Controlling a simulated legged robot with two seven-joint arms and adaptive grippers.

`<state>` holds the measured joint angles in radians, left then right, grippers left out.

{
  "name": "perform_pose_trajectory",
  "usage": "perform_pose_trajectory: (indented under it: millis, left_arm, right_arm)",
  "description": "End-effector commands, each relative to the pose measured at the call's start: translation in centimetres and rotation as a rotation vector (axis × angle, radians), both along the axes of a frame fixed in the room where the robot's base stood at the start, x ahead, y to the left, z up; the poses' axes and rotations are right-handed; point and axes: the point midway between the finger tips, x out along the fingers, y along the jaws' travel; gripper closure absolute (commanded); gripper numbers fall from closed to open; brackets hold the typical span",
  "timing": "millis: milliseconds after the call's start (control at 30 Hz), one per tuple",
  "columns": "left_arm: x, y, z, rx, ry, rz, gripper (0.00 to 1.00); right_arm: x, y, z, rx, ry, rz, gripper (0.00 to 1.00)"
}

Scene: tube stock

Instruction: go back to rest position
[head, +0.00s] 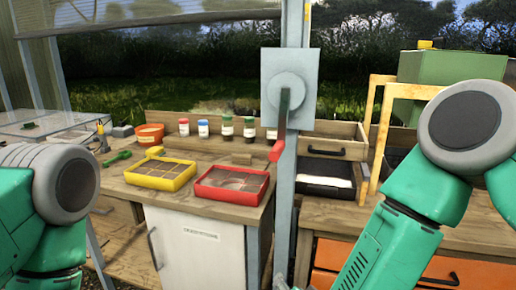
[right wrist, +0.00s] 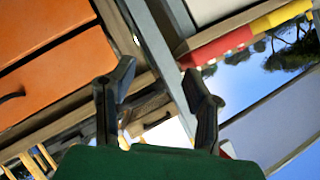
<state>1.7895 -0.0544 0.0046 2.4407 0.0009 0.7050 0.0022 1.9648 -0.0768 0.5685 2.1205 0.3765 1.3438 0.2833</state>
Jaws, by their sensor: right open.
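My right gripper (right wrist: 157,78) shows in the right wrist view with its two dark fingers spread apart and nothing between them. In the head view only green and grey links of my right arm (head: 400,230) show at the right, and its gripper is out of sight. My left arm (head: 25,215) comes in at the left edge of the head view. Its gripper is not seen.
A workbench holds a yellow tray (head: 160,183), a red tray (head: 232,197), several small jars (head: 227,128) and an orange pot (head: 150,134). A grey post (head: 286,220) with a red lever (head: 277,148) stands mid-view. Orange drawers (right wrist: 60,78) lie at the right bench.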

Motion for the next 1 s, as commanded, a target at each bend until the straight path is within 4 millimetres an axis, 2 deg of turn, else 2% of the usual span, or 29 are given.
perform_pose_trajectory:
  millis: [33,100,167,200,333,400,500,600,700,1000]
  left_arm:
    - [0.0,0.0,0.0,0.0,0.0,0.0,0.57]
    - [0.0,0.0,0.0,0.0,0.0,0.0,0.57]
    - [0.0,0.0,0.0,0.0,0.0,0.0,0.57]
    - [0.0,0.0,0.0,0.0,0.0,0.0,0.57]
    - [0.0,0.0,0.0,0.0,0.0,0.0,0.57]
    - [0.0,0.0,0.0,0.0,0.0,0.0,0.57]
    - [0.0,0.0,0.0,0.0,0.0,0.0,0.57]
    - [0.0,0.0,0.0,0.0,0.0,0.0,0.57]
    - [0.0,0.0,0.0,0.0,0.0,0.0,0.57]
    - [0.0,0.0,0.0,0.0,0.0,0.0,0.57]
  right_arm:
    - [-2.1,-1.8,-3.2,-0.072,0.087,0.062,0.57]
    - [-5.2,-4.2,-6.9,-0.163,0.207,0.148,0.57]
    - [-8.1,-6.5,-9.6,-0.234,0.311,0.219,0.57]
    - [-10.2,-8.1,-11.2,-0.278,0.383,0.266,0.57]
    - [-17.3,-13.3,-15.0,-0.397,0.609,0.403,0.57]
    - [-20.8,-15.8,-16.0,-0.443,0.718,0.467,0.57]
    - [-24.9,-18.6,-16.6,-0.487,0.841,0.533,0.57]
    - [-27.4,-20.3,-16.7,-0.509,0.92,0.576,0.57]
    - [-28.6,-21.1,-16.7,-0.519,0.956,0.596,0.57]
    - [-28.7,-21.1,-16.7,-0.52,0.961,0.598,0.57]
